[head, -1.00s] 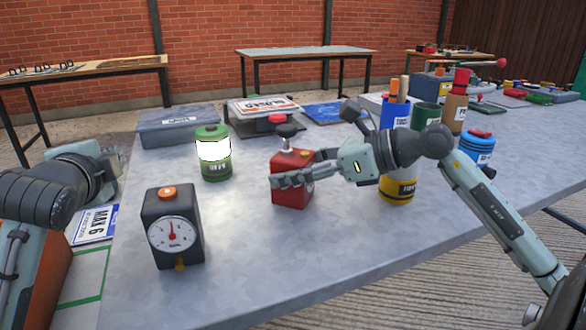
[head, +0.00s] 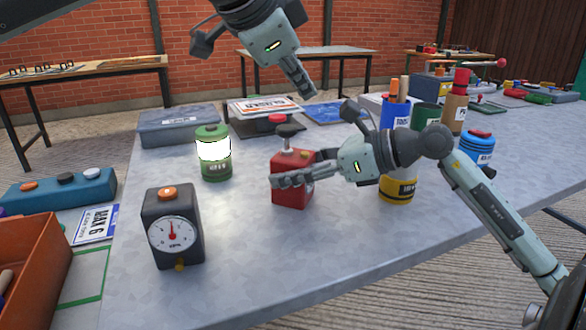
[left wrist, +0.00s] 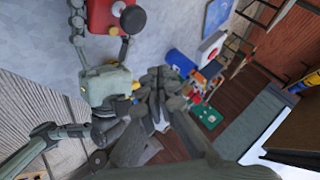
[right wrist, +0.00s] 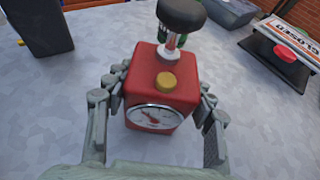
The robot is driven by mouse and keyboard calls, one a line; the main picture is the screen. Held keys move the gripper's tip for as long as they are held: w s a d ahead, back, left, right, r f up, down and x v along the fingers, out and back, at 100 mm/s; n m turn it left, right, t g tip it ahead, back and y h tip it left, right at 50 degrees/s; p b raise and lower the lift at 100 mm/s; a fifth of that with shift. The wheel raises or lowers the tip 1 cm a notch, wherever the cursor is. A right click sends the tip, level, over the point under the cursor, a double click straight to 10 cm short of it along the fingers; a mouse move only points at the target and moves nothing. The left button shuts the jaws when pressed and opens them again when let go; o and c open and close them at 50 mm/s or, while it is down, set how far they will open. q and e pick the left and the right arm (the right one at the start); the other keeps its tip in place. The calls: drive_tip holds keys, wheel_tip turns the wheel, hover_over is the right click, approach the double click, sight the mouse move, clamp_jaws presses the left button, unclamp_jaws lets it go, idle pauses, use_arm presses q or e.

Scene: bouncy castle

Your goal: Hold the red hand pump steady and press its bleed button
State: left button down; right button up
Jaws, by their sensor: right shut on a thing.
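The red hand pump (head: 291,190) stands upright on the grey table, with a black plunger knob (head: 288,130) on top. My right gripper (head: 285,181) is shut on its body, one finger on each side in the right wrist view (right wrist: 160,95). That view shows a yellow button (right wrist: 165,81) on the pump's top and a white dial (right wrist: 154,117) on its near face. My left gripper (head: 303,85) is raised above and behind the pump, apart from it. Its fingers look closed together and empty in the left wrist view (left wrist: 165,85). The pump (left wrist: 102,16) shows at that view's top edge.
A black gauge box (head: 173,228) with an orange button stands front left. A green lantern (head: 213,155) is left of the pump. A black stand with a red button (head: 276,120) is behind it. A yellow can (head: 398,190) stands right, behind my right arm. The front table is clear.

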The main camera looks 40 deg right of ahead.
sight(305, 161)
use_arm(q)
drive_tip(key=shift+s+f, duration=0.2)
drive_tip(key=shift+f, duration=1.95)
drive_tip(key=shift+s+f, duration=0.2)
drive_tip(key=shift+f, duration=1.9)
drive_tip(key=shift+f, duration=0.45)
drive_tip(key=shift+r, duration=0.35)
drive_tip(key=shift+r, duration=3.05)
